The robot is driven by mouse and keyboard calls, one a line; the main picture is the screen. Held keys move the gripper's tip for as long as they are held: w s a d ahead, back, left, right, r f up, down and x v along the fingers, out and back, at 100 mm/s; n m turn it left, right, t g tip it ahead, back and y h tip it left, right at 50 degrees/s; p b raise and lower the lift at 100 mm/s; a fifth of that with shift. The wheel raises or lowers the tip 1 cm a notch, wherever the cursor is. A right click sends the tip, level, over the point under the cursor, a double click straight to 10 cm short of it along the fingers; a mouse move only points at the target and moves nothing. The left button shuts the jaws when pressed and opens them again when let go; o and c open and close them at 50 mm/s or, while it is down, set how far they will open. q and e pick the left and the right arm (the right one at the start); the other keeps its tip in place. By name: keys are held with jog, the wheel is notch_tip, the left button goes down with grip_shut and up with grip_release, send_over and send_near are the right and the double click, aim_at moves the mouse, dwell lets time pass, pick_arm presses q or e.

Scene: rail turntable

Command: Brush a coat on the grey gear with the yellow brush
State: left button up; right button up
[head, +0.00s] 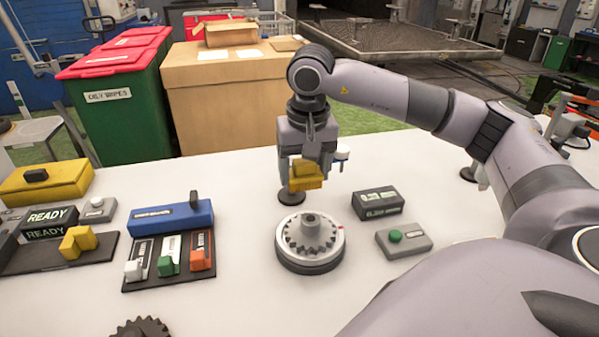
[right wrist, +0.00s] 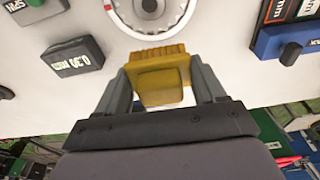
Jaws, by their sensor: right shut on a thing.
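The yellow brush (head: 306,182) is between the fingers of my right gripper (head: 306,166), which is shut on it. The brush hangs above the table, behind the grey gear (head: 310,234) in the head view. The gear lies on a round pale turntable (head: 285,245) with a red mark on its right rim. In the right wrist view the brush (right wrist: 160,80) points toward the turntable (right wrist: 118,15), and the gear (right wrist: 150,8) is cut off by the top edge. The brush appears apart from the gear. My left gripper is not in view.
Right of the turntable are a dark display box (head: 377,202) and a grey box with a green button (head: 403,239). On the left are a blue box (head: 172,220), a panel with coloured sliders (head: 140,285) and READY signs (head: 50,225). A dark gear (head: 142,328) lies at the front.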

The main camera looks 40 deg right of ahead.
dwell(0.5)
jog(key=shift+f+b, duration=2.25)
jog(key=shift+f, duration=0.65)
jog(key=shift+f+b, duration=0.45)
jog(key=shift+f, duration=0.2)
jog(key=shift+s+a, duration=0.2)
jog(key=shift+s, duration=0.2)
jog(key=shift+w+r, duration=0.1)
dwell(0.6)
jog(key=shift+w+d, duration=0.2)
jog(key=shift+w, duration=0.1)
jog(key=shift+s, duration=0.15)
dwell(0.3)
jog(key=shift+s+a, duration=0.2)
jog(key=shift+s, duration=0.05)
